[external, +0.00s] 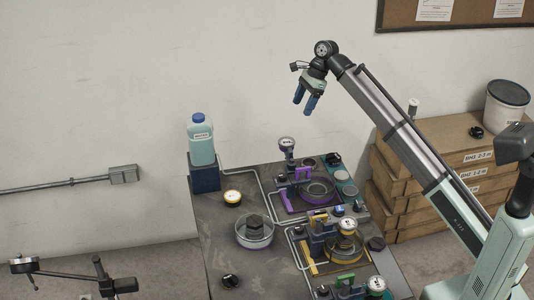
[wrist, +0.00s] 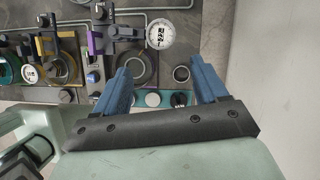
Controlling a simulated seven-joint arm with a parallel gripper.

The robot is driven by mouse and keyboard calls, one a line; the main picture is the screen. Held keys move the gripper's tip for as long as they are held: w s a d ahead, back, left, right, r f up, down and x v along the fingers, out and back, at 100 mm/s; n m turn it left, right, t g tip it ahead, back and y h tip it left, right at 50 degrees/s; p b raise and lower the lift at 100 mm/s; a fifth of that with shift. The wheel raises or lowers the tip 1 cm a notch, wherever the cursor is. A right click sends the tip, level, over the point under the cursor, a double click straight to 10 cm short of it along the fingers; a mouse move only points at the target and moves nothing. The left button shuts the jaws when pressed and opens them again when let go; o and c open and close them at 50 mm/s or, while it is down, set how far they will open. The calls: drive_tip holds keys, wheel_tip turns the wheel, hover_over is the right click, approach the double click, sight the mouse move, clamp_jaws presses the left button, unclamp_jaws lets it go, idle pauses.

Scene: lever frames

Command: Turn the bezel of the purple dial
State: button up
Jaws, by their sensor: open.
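The purple dial (external: 316,190) is a round grey ring on a purple-edged plate near the back of the bench. In the wrist view its ring (wrist: 136,66) is partly hidden behind one blue fingertip. A white-faced gauge (external: 287,143) stands at the plate's back left; it also shows in the wrist view (wrist: 160,33). My gripper (external: 304,104) is open and empty, high above the bench and well apart from the dial. In the wrist view its two blue fingers (wrist: 160,72) are spread wide with nothing between them.
A yellow-edged dial station (external: 342,248) with a gauge and raised blocks sits in front of the purple one. A bottle (external: 201,142) stands at the bench's back left. A grey dish (external: 254,232) holds a dark nut. Stacked boxes (external: 420,175) lie right. The air around my gripper is clear.

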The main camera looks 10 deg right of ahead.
sight(287, 141)
drive_tip(key=x, duration=1.3)
drive_tip(key=shift+f, duration=0.3)
drive_tip(key=c, duration=0.8)
